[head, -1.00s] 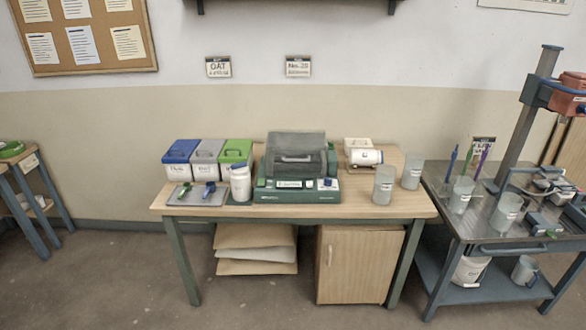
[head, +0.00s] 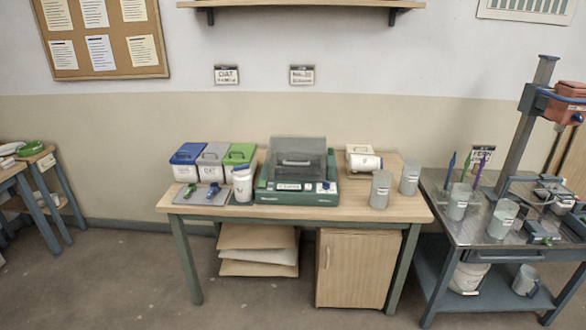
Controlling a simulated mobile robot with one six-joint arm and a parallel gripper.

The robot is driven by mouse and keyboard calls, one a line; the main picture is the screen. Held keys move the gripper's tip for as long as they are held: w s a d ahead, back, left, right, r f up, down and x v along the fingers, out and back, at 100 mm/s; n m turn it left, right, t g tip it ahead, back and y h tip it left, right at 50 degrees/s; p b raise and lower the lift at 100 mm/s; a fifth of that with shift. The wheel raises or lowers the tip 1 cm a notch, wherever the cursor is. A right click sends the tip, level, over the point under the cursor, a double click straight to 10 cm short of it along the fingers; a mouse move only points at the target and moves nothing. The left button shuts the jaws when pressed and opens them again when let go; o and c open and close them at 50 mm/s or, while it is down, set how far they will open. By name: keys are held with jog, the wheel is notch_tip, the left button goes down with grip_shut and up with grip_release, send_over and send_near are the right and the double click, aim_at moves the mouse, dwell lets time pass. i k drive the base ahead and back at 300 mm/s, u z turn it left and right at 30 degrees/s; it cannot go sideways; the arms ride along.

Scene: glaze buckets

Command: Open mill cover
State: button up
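The mill (head: 300,198) is a green machine in the middle of the wooden table. Its cover (head: 297,148) is grey and see-through, with a handle on the front. The cover appears to sit down over the body, though its exact angle is hard to tell from here. A pale label and small knobs show along the mill's front edge. My gripper is not in view.
Blue, grey and green lidded boxes (head: 211,165) and a white jar (head: 242,184) stand left of the mill. A metal bench (head: 475,228) with a column and cups is further right. Floor in front is clear.

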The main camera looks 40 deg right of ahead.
aim_at(288, 148)
jog(key=z, duration=0.1)
jog(key=i, duration=0.95)
jog(key=u, duration=0.05)
